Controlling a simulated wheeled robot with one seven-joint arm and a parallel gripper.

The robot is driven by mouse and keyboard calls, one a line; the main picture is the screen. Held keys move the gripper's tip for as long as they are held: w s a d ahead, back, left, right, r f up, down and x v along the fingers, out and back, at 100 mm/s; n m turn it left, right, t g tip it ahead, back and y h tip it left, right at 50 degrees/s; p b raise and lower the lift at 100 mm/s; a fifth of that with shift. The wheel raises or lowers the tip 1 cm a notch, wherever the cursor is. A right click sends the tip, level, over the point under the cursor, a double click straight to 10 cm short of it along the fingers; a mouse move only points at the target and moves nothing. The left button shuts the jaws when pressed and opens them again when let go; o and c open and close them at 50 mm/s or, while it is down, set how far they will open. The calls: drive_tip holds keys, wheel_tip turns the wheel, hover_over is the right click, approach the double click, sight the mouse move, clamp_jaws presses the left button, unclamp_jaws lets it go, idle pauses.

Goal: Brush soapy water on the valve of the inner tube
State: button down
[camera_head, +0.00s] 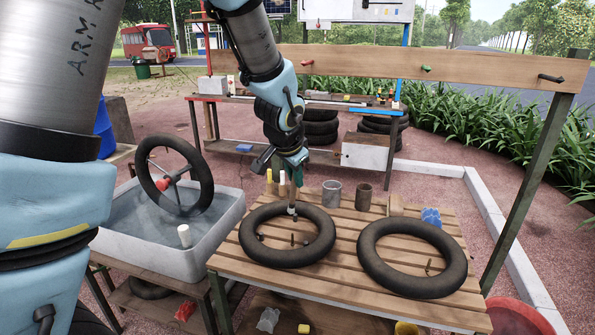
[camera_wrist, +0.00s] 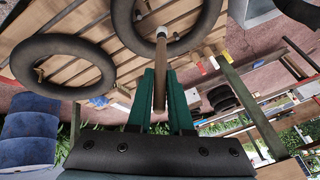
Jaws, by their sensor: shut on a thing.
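My gripper (camera_head: 297,178) points down above the back of the slatted wooden table (camera_head: 343,226). Its green fingers are shut on a wooden-handled brush (camera_wrist: 160,85). The pale brush head (camera_head: 291,209) is at the far rim of the left black inner tube (camera_head: 247,246); I cannot tell whether it touches. Small dark stems show inside this tube, one (camera_head: 292,239) near its middle. A second inner tube (camera_head: 372,270) lies to the right, with a stem (camera_head: 428,267) inside its ring. Both tubes also show in the wrist view. The contents of the grey can (camera_head: 331,196) are hidden.
A white water basin (camera_head: 160,262) stands left, with another tube (camera_head: 150,189) upright at it. A brown can (camera_head: 364,198), a wooden block (camera_head: 396,207) and a blue object (camera_head: 431,217) line the table's back. A post (camera_head: 526,180) rises at right.

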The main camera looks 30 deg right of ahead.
sight(294, 198)
drive_tip(key=shift+d+f, duration=0.1)
drive_tip(key=shift+d, duration=0.05)
wheel_tip(294, 198, down, 6)
drive_tip(key=b, duration=0.5)
drive_tip(key=shift+f, duration=0.15)
drive_tip(key=shift+s+d+b, duration=0.1)
drive_tip(key=shift+s+b, duration=0.05)
drive_tip(key=shift+b, duration=0.3)
drive_tip(key=shift+a, duration=0.2)
idle(0.4)
drive_tip(key=shift+w+a, duration=0.15)
drive_tip(key=shift+w, duration=0.1)
drive_tip(key=shift+s+d, duration=0.15)
drive_tip(key=shift+d, duration=0.05)
idle(0.5)
